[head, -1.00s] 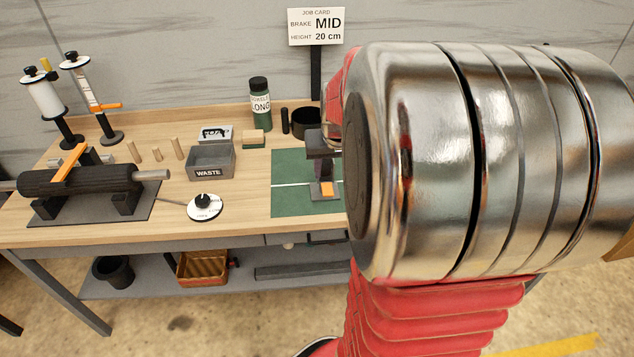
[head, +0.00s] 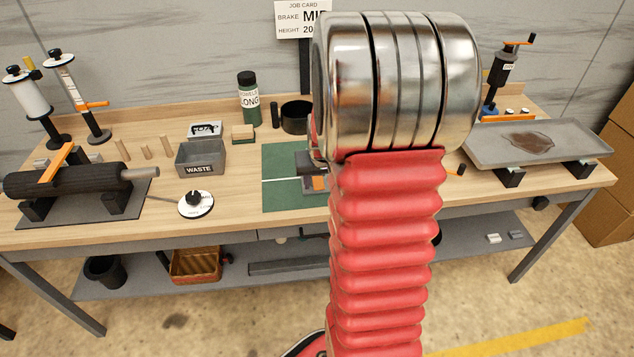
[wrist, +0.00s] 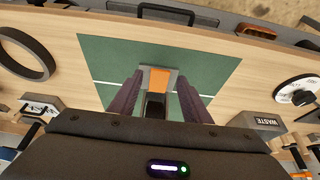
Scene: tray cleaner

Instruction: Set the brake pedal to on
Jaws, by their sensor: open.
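No part is clearly marked as the brake pedal. A small orange-and-grey piece (head: 319,184) is at the green mat (head: 285,195), partly hidden by my arm. In the wrist view its orange face (wrist: 159,80) shows between the fingers of my gripper (wrist: 158,86). The gripper is open above the mat, and I cannot tell whether it touches the piece. A white dial with a black knob (head: 195,201) lies left of the mat; it also shows in the wrist view (wrist: 297,90). The job card (head: 297,18) reads BRAKE, with its value partly covered.
A grey WASTE bin (head: 201,158) stands left of the mat, with a black roller (head: 75,181) farther left. A grey tray (head: 480,150) with a brown stain is at the right. My arm hides the middle of the bench.

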